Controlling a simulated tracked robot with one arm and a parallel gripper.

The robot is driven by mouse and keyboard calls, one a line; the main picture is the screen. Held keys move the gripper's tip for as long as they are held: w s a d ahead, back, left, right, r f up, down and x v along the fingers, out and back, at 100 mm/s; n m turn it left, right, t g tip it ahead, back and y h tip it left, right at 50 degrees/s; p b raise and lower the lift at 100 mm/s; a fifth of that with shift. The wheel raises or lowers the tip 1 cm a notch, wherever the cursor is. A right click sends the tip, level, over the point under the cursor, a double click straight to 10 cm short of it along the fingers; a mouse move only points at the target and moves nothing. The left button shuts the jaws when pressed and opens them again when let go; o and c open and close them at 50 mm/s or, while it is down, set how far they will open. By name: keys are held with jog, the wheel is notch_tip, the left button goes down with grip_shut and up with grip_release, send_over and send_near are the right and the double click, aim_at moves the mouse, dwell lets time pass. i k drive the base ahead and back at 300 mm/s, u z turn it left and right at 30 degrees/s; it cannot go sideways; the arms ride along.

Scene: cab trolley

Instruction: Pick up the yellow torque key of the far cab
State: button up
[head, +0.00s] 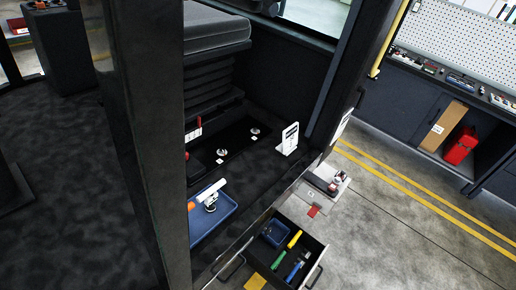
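I cannot single out the yellow torque key for certain. A small yellow tool (294,240) lies in an open drawer (322,247) at the bottom centre, beside a green-handled tool (279,259) and a blue-handled tool (298,267). A flat yellow piece (255,282) shows at the bottom edge. A blue tray (198,231) on the dark cab floor holds a white object and an orange piece, partly hidden by a dark post. My gripper is not in view.
The dark post (140,150) cuts through the left of the view. A grey seat (215,32) stands behind it. A white card (289,139) stands on the cab floor. The concrete floor (400,240) at right is clear. A red can (461,147) sits under the far bench.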

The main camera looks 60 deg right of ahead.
aim_at(289, 247)
jog(key=u, duration=1.1)
jog(key=k, duration=1.45)
jog(key=z, duration=2.25)
jog(key=i, duration=1.05)
